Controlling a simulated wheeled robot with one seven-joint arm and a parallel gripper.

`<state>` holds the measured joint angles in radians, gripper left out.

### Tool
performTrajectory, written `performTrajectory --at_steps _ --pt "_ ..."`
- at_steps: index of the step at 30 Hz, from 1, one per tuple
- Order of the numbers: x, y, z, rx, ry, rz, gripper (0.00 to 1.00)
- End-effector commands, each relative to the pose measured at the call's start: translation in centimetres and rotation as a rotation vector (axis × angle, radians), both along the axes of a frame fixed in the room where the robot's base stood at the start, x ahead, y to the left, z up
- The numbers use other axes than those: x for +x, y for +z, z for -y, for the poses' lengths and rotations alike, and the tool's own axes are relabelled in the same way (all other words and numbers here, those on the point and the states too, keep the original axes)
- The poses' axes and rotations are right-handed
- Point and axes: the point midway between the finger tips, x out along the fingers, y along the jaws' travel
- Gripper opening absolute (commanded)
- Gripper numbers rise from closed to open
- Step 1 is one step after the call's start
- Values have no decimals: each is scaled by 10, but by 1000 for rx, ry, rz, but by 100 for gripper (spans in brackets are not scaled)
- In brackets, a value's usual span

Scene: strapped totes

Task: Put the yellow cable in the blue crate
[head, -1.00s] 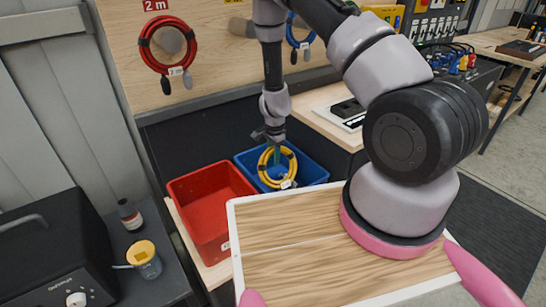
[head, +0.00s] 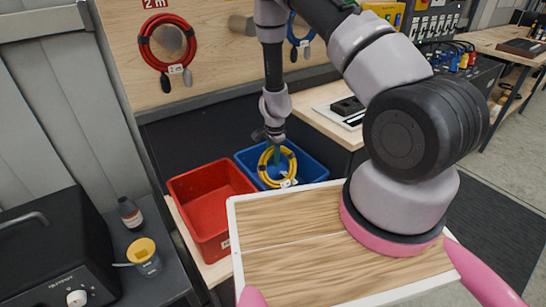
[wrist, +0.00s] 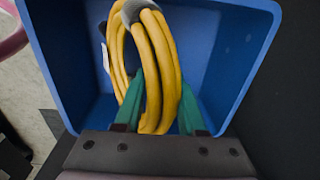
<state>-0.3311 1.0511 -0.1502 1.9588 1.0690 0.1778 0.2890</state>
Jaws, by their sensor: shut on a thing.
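The yellow cable (head: 264,164) is a coiled loop with a white tag. My gripper (head: 275,150) is shut on the top of the coil. In the wrist view, the green fingers of my gripper (wrist: 161,108) stand on both sides of the yellow cable (wrist: 160,68). The blue crate (head: 317,172) is open at the top and stands beside the red bin. The coil hangs upright at the crate's opening, and the blue crate (wrist: 225,60) surrounds it in the wrist view. I cannot tell whether the coil touches the crate's floor.
An empty red bin (head: 193,196) stands left of the blue crate. A red cable (head: 145,45) and a blue cable (head: 292,40) hang on the board behind. A jar with a yellow lid (head: 143,256) and a dark bottle (head: 129,213) stand at the left.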

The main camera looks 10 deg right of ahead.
Motion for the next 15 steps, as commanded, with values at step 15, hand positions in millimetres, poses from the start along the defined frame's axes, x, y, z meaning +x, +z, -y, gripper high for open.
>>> performTrajectory --at_steps 15 --pt "0 -9 0 0 -1 0 0"
